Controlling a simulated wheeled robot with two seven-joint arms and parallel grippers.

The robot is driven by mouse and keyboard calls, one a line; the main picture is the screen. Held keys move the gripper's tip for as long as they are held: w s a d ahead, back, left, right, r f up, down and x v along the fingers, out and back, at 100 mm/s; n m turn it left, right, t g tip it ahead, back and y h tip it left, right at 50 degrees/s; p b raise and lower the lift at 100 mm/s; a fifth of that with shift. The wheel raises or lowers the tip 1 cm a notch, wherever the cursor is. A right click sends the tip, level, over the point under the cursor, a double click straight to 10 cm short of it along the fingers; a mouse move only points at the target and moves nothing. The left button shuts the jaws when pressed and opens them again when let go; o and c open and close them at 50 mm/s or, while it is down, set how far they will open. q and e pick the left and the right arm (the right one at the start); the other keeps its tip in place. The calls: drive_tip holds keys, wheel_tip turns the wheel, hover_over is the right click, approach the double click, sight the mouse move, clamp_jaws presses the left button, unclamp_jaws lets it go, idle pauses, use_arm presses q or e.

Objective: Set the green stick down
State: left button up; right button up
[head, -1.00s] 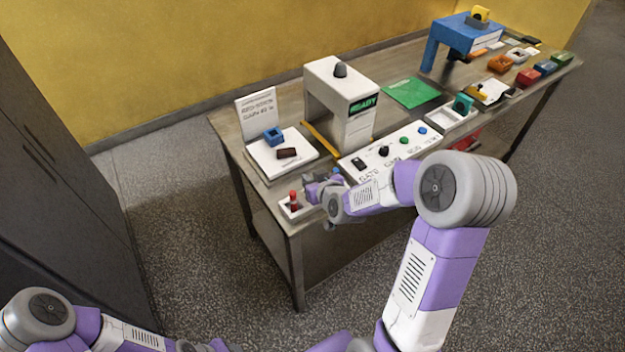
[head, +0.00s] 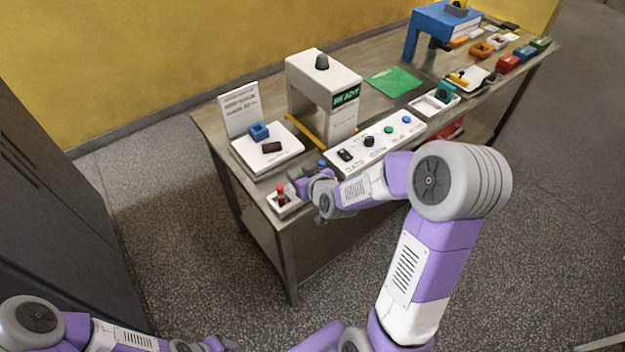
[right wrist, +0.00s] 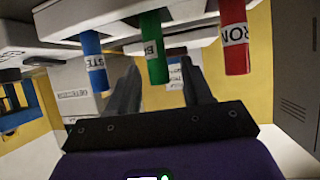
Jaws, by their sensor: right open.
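The green stick (right wrist: 153,48) shows in the right wrist view between the fingers of my right gripper (right wrist: 160,66). The fingers stand apart, with a gap on each side of the stick. Its top end meets a white holder (right wrist: 110,15), and it carries a white label. A blue stick (right wrist: 91,62) and a red stick (right wrist: 234,38) stand on either side in the same row. In the head view my right gripper (head: 299,184) is at the table's near corner, by a white holder (head: 290,208) with the red stick (head: 281,194). The green stick is hidden there.
A white control panel (head: 375,143) with buttons lies right of my right gripper. Behind are a white plate (head: 255,158) with a blue frame (head: 259,131) and dark brown bar (head: 271,147), and a white machine (head: 308,95) reading READY. A dark cabinet (head: 40,190) stands left.

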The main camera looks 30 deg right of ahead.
drive_tip(key=v, duration=0.4)
drive_tip(key=b+v, duration=0.5)
drive_tip(key=v, duration=0.1)
drive_tip(key=shift+b, duration=0.3)
drive_tip(key=shift+s, duration=0.15)
